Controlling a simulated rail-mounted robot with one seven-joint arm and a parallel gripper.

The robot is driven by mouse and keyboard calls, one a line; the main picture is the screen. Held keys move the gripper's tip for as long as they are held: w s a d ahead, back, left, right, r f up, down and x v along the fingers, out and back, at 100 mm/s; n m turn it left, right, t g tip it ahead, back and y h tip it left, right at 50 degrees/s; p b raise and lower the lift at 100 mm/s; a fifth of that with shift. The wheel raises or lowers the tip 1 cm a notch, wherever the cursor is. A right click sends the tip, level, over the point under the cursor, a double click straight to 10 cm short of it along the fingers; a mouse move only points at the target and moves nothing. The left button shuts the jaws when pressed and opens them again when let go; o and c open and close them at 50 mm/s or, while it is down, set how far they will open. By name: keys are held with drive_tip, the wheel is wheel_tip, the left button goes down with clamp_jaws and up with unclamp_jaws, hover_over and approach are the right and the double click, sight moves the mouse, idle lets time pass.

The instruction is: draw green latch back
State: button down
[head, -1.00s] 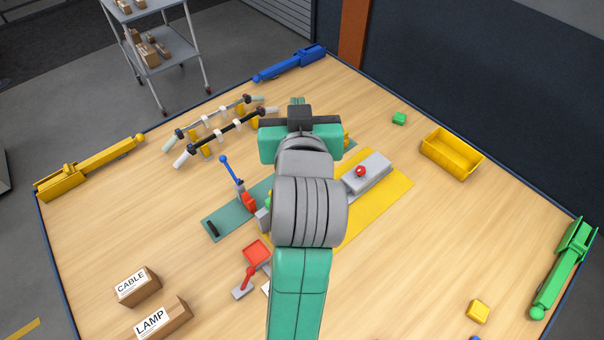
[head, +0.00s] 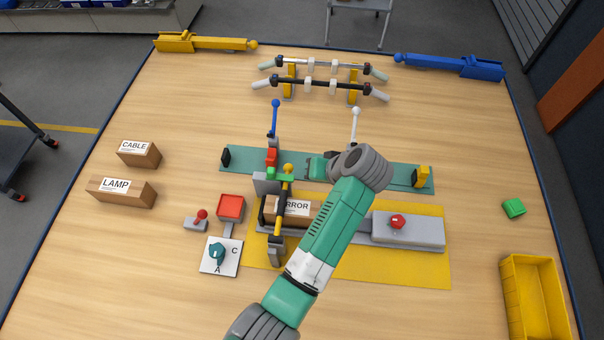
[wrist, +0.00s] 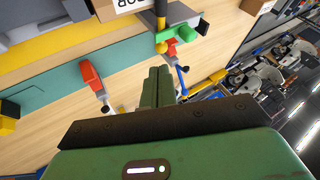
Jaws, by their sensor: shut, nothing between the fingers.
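A small green part (head: 271,174) sits by the yellow-black gate bar, just below the red base of the blue lever; it also shows in the wrist view (wrist: 188,29). I cannot tell whether it is the green latch. The green rod device with a ball end, seen earlier at the table's right edge, is out of view. My gripper (wrist: 158,72) is shut and empty, its fingers together, apart from that green part. In the head view my gripper is over the green strip, its fingertips unclear.
A MIRROR box (head: 290,208) lies on the conveyor behind the gate bar (head: 281,215). Blue (head: 273,118) and white (head: 355,125) levers stand on the green strip (head: 243,156). Yellow (head: 205,43) and blue (head: 448,66) rod devices lie at the far edge. The table's left front is clear.

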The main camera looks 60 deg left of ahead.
drive_tip(key=shift+s+a, duration=0.15)
drive_tip(key=shift+s, duration=0.05)
drive_tip(key=b, duration=0.1)
approach(284, 180)
drive_tip(key=a+f, duration=0.1)
drive_tip(key=w+a+f, duration=0.1)
drive_tip(key=a+f, duration=0.1)
drive_tip(key=shift+w+f, duration=0.15)
drive_tip(key=shift+w, duration=0.2)
drive_tip(key=s+a, duration=0.2)
drive_tip(key=shift+s+a+f, duration=0.15)
drive_tip(key=shift+s+a, duration=0.05)
drive_tip(key=shift+s, duration=0.15)
drive_tip(key=shift+s+a, duration=0.2)
drive_tip(key=shift+s, duration=0.1)
